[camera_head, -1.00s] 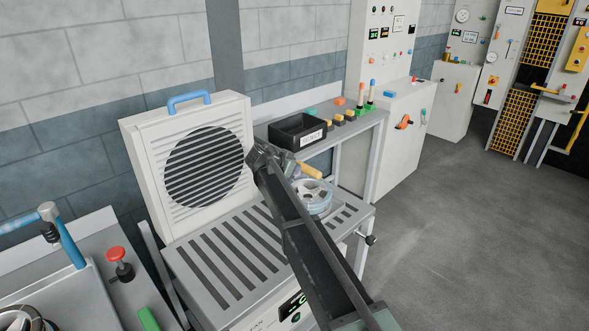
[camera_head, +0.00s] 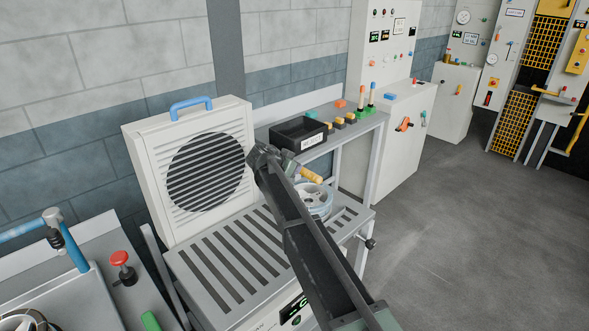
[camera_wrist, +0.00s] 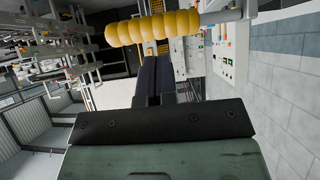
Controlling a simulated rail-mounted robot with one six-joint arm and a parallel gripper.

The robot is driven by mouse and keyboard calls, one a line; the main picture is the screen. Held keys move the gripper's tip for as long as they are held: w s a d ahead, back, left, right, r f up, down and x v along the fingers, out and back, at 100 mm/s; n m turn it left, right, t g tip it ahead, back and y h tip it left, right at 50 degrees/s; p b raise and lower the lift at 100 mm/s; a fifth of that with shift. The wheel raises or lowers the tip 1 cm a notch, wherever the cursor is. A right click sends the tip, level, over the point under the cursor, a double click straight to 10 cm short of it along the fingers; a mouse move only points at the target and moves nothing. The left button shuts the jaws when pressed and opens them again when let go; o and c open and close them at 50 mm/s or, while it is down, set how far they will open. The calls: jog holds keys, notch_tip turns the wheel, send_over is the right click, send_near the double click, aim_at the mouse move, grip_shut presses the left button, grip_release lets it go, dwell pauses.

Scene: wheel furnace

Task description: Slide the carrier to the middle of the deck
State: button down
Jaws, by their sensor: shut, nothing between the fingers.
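The carrier (camera_head: 318,203) is a light metal piece with a round wheel on it, at the right part of the slotted deck (camera_head: 205,282). My arm hides its left side in the head view. A ribbed yellow handle (camera_head: 311,175) stands above it and also spans the top of the wrist view (camera_wrist: 153,27). My gripper (camera_wrist: 153,82) is shut and empty, its dark fingers pointing at the middle of the handle. I cannot tell whether the fingertips touch it. In the head view my arm mostly hides the fingers.
A louvred white fan unit (camera_head: 150,165) with a blue handle stands behind the deck. A black bin (camera_head: 299,134) and small coloured blocks lie on the shelf behind. A red button (camera_head: 120,259) is on the left bench. Open floor (camera_head: 450,250) lies to the right.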

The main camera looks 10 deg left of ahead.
jog(key=s+a, duration=0.8)
jog(key=s, duration=0.1)
jog(key=b, duration=0.1)
send_near(314, 175)
jog(key=w+d+f, duration=0.2)
jog(key=w+d, duration=0.2)
jog(key=d, duration=0.1)
notch_tip(314, 175, down, 2)
jog(key=shift+d+f+b, duration=0.1)
jog(key=shift+d+b, duration=0.05)
jog(key=shift+b, duration=0.85)
jog(key=shift+s, duration=0.1)
jog(key=s+a, duration=0.2)
jog(key=s, duration=0.1)
jog(key=shift+a, duration=0.25)
jog(key=shift+w, duration=0.15)
